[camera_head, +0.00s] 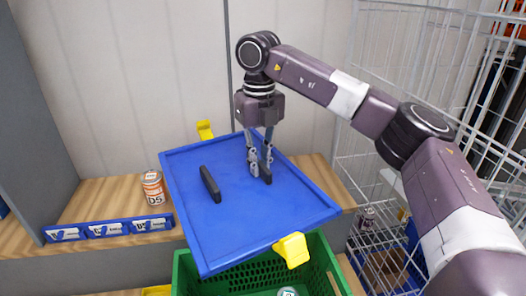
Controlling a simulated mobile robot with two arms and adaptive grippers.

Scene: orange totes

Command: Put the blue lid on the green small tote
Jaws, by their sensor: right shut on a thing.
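The blue lid (235,225) is a flat panel with two black handles and yellow clips (292,249) at two ends. My right gripper (261,172) reaches down from above and is shut on the lid's right black handle (266,174). The other black handle (210,184) is free. The lid is tilted in the picture and covers part of the green small tote (183,275), which shows below it at the bottom edge. Whether the lid touches the tote cannot be told. My left gripper is not in view.
A can (287,292) shows inside the green tote.

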